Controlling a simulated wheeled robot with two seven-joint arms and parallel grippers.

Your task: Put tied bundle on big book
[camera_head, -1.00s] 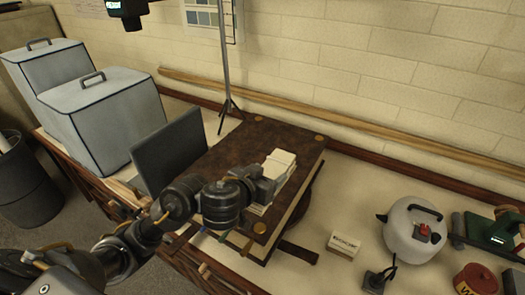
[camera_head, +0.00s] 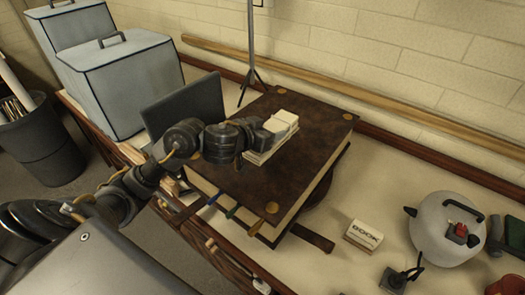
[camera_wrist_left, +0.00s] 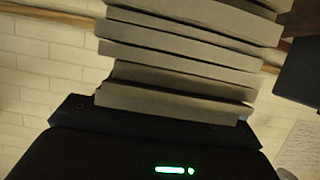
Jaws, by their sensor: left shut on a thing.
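The tied bundle (camera_head: 284,119) is a stack of pale cream pieces. It also shows large in the left wrist view (camera_wrist_left: 180,65) as several grey-white layers. My left gripper (camera_head: 272,131) is shut on it and holds it over the back half of the big book's cover. I cannot tell whether the bundle touches the cover. The big book (camera_head: 235,181) is thick, with a dark brown cover and brass corners, and lies flat on the bench. My left wrist and gripper hide part of the cover. My right gripper is not in view.
A dark upright panel (camera_head: 184,106) and a thin stand (camera_head: 250,52) are beside and behind the book. Grey lidded boxes (camera_head: 125,85) stand left. Coloured tabs hang from the book's front.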

